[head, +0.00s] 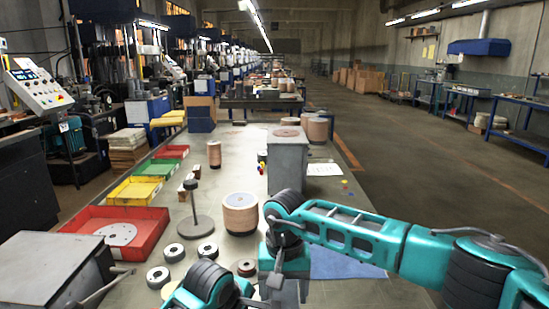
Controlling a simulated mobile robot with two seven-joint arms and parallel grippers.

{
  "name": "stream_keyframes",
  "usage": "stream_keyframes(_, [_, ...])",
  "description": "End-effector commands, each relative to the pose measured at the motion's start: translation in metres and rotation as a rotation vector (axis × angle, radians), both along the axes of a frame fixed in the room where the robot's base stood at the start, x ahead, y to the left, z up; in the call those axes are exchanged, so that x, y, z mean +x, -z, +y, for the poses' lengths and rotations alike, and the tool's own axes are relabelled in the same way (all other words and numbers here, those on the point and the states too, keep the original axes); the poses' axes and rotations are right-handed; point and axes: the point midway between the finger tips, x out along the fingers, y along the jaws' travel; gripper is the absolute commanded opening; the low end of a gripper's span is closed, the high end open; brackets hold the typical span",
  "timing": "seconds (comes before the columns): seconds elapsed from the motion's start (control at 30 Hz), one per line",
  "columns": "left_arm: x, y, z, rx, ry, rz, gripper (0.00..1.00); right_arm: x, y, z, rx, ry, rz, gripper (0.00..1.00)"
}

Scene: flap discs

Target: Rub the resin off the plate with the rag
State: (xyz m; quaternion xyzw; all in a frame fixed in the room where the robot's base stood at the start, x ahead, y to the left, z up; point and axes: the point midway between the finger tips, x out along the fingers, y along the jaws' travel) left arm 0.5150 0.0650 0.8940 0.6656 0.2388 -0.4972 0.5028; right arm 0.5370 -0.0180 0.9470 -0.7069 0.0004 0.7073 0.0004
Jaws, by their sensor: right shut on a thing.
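My right arm comes in from the right and bends down at its wrist. My right gripper (275,288) points down near the bottom edge of the head view. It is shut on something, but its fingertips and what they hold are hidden. A flat blue sheet (345,264) lies on the bench behind and under my right arm; I cannot tell whether it is the rag or a mat. I cannot make out the plate or any resin. My left wrist shows at the bottom centre; its gripper is out of view.
A grey box-shaped stand (290,165) is on the bench beyond my right wrist. A stack of discs (240,214) and a spindle stand (196,224) are to its left. Loose rings lie near my left wrist. Red (78,252), yellow and green trays line the left edge.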

Motion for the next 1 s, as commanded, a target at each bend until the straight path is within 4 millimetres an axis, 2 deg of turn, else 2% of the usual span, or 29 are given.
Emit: stream_keyframes(1.0, [0.000,0.001,0.000,0.001,0.000,0.003,0.00,0.000,0.024,0.000,0.000,-0.001,0.000,0.38])
